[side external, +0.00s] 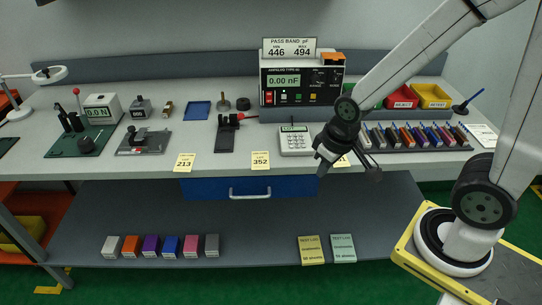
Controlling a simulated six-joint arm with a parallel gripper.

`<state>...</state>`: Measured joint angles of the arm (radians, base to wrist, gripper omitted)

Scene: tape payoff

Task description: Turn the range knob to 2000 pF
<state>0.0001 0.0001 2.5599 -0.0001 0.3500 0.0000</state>
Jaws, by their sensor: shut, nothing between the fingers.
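My gripper (350,170) is shut and empty, near the bench's front edge, in front of and below the meter, to the right of the calculator-like keypad unit. It is clear of the knob.
The keypad unit (295,140) sits between meter and front edge. A rack of coloured parts (415,136) and red and yellow bins (432,95) stand at right. A black fixture (228,132) is left of the meter. Bench space left of the keypad is partly clear.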

